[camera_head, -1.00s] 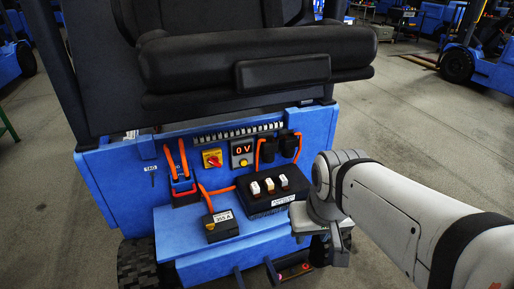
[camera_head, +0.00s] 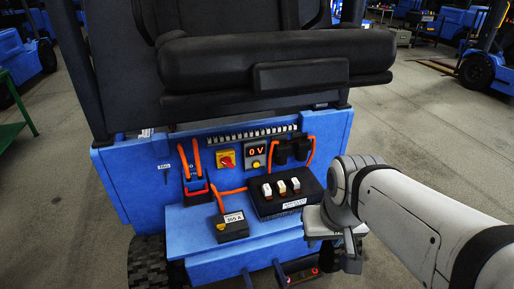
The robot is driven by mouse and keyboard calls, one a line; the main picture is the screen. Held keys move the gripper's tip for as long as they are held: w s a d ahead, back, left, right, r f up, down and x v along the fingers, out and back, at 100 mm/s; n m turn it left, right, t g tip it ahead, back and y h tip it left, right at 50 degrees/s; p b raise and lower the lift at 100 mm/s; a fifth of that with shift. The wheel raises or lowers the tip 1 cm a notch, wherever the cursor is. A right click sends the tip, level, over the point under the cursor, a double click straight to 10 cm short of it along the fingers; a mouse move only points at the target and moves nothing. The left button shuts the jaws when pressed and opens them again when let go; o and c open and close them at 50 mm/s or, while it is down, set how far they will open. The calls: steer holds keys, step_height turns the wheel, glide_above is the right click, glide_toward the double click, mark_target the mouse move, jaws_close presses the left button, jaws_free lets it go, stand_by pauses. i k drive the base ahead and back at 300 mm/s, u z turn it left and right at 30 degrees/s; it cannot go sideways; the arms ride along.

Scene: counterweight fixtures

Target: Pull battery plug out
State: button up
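The rear of a blue truck faces me. A black connector box (camera_head: 232,228) with a white label, which seems to read 305 A, sits on its blue ledge. An orange cable (camera_head: 232,191) runs near it. To its left, a dark socket with a red-orange frame (camera_head: 197,191) has orange cables rising from it. I cannot tell for sure which of these is the battery plug. My gripper (camera_head: 338,252) is right of the ledge, apart from both. It points away and down, and its fingers are too hidden to tell open from shut.
A black box with three switches (camera_head: 281,188) sits on the ledge between the connector box and my gripper. Above are a display (camera_head: 256,149) reading 0 V, a red knob on yellow (camera_head: 226,160) and black plugs with orange cables (camera_head: 293,151). The black seat (camera_head: 280,60) overhangs the panel.

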mark_target(195, 182)
steer(key=u, duration=0.45)
steer(key=k, duration=1.3)
steer(key=u, duration=0.7)
steer(key=i, duration=1.6)
steer(key=z, duration=0.65)
